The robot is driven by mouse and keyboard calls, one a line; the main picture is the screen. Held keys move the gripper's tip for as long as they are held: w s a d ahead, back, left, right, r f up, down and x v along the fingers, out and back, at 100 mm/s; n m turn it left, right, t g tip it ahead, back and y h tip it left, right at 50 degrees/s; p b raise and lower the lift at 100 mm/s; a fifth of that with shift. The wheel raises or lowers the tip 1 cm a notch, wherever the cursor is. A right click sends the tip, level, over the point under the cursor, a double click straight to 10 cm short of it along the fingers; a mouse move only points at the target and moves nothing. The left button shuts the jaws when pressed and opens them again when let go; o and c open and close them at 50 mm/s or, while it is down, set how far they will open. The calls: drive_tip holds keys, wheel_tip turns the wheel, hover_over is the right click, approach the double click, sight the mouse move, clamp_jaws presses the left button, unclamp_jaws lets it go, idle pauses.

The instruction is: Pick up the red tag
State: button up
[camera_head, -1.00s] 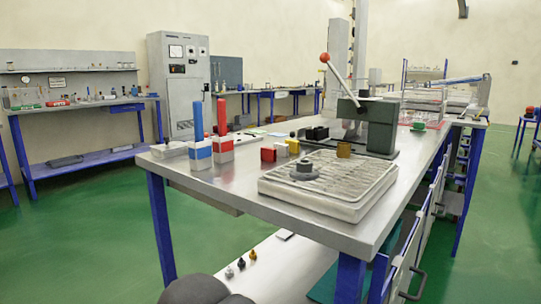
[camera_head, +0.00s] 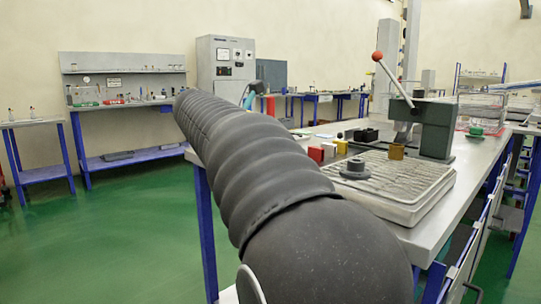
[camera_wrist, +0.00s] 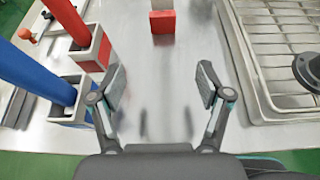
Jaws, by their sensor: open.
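The likely red tag is a tall red bar standing in a white-and-red holder. In the wrist view the red bar (camera_wrist: 68,20) is at upper left, in its holder (camera_wrist: 92,58). In the head view only the red bar's top (camera_head: 270,105) shows above my arm; the holder is hidden. A blue bar (camera_wrist: 38,75) stands beside it in a white-and-blue holder (camera_wrist: 70,112). My gripper (camera_wrist: 160,87) is open and empty over bare bench, to the right of both bars. My arm hides it in the head view.
A red block (camera_wrist: 163,22) lies ahead of my gripper on the bench. A ribbed tray (camera_wrist: 238,50) with a dark round part (camera_wrist: 308,70) is on the right. A green lever press (camera_head: 436,128) stands farther back. Bare metal lies between the fingers.

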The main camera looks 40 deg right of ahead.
sight(314, 153)
drive_tip(key=shift+d, duration=0.4)
drive_tip(key=b+x, duration=0.1)
drive_tip(key=x, duration=1.2)
drive_tip(key=shift+s+d, duration=0.15)
drive_tip(key=shift+d, duration=0.15)
drive_tip(key=c, duration=1.1)
